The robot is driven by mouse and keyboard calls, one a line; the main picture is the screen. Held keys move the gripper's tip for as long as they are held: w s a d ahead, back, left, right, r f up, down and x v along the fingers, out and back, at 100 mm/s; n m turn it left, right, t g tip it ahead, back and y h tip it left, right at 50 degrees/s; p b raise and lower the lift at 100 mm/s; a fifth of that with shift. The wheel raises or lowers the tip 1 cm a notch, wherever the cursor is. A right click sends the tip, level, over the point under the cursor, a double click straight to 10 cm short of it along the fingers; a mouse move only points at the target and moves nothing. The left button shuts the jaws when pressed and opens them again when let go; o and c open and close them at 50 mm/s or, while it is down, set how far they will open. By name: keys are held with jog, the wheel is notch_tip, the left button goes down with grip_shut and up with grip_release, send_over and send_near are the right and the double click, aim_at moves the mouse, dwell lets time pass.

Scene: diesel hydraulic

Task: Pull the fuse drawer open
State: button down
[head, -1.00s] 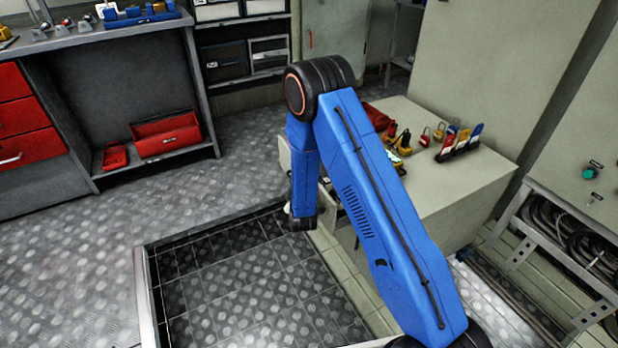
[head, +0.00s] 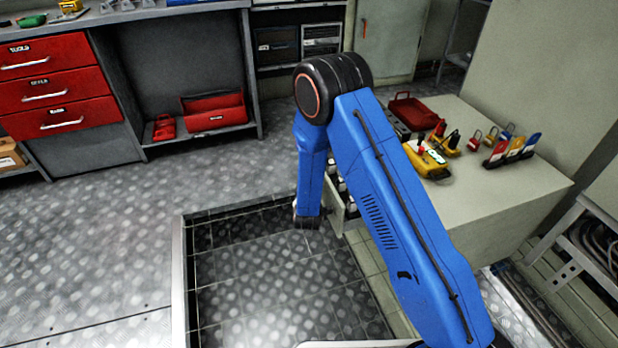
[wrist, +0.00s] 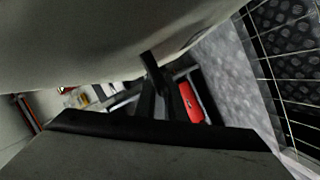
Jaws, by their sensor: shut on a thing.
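The fuse drawer (head: 351,208) stands partly out of the pale cabinet (head: 500,220), with dark and white items inside. My gripper is hidden there behind my wrist, at the drawer's front. In the wrist view my gripper's dark fingers (wrist: 156,80) are close together, shut on what appears to be the drawer's handle. The handle itself is hard to make out between large grey surfaces.
The cabinet top carries a yellow meter (head: 425,160), a red case (head: 413,110) and several padlocks and tags. A low-edged floor tray area (head: 270,280) lies in front. A workbench with red drawers (head: 58,88) stands at left; open floor (head: 120,220) lies between.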

jog(key=c, duration=1.8)
grip_release()
jog(key=shift+c, duration=0.2)
jog(key=shift+s, duration=0.1)
jog(key=v, duration=1.7)
jog(key=shift+s, duration=0.15)
jog(key=shift+r, duration=0.15)
